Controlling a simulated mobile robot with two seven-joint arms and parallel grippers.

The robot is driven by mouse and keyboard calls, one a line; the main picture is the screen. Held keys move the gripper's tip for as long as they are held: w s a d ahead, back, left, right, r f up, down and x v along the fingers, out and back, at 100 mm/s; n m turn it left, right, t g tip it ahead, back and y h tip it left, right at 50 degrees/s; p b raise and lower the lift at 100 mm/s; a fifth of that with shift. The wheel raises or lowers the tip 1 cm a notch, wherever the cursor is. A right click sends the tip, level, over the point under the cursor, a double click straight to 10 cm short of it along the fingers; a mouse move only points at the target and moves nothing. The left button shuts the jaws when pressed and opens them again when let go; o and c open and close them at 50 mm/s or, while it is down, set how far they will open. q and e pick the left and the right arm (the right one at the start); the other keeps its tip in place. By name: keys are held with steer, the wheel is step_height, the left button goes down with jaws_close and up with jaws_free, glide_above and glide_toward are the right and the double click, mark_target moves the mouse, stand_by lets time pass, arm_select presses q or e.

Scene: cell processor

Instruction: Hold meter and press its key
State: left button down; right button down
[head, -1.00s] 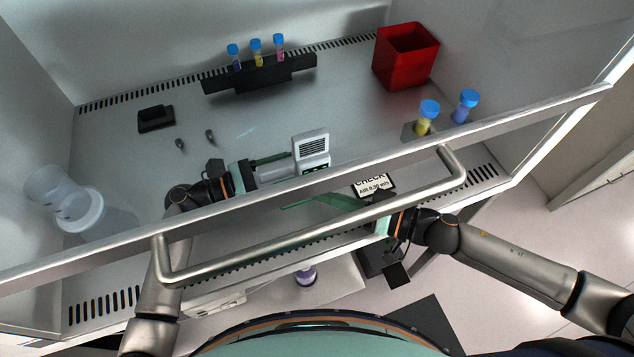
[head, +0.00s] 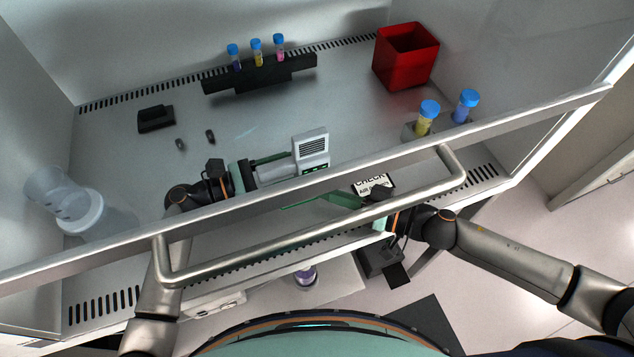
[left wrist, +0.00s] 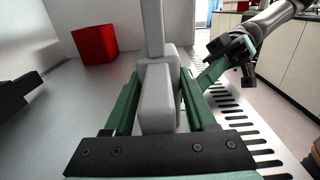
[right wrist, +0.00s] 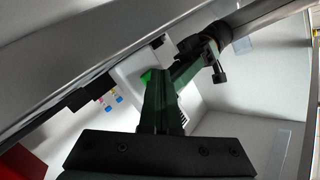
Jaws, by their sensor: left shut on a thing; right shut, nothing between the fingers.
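The meter (head: 312,150) is light grey and white, with a slatted vent on its head and a dark green strip below it. My left gripper (head: 272,170) is shut on its narrow body inside the cabinet. In the left wrist view the meter (left wrist: 157,100) stands between the green fingers. My right gripper (head: 284,207) is shut and empty, seen partly through the glass, below the meter in the head view. In the right wrist view its closed fingertips (right wrist: 158,75) overlap the white meter (right wrist: 127,68). Whether they touch it, and where the key is, I cannot tell.
The sash's metal handle (head: 320,237) crosses in front of my arms. A red bin (head: 405,58), a black tube rack (head: 260,76) and blue-capped tubes (head: 466,106) stand further in. White cups (head: 78,212) are at left. The middle of the cabinet floor is mostly clear.

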steer(key=shift+s+d, duration=0.3)
steer(key=shift+s, duration=0.5)
steer(key=shift+s+d, duration=0.25)
steer(key=shift+s, duration=0.55)
steer(key=shift+s+d, duration=0.3)
steer(key=shift+s, duration=0.5)
steer(key=shift+s+d, duration=0.25)
steer(key=shift+s, duration=0.55)
steer(key=v, duration=1.2)
arm_select(q)
jaws_free()
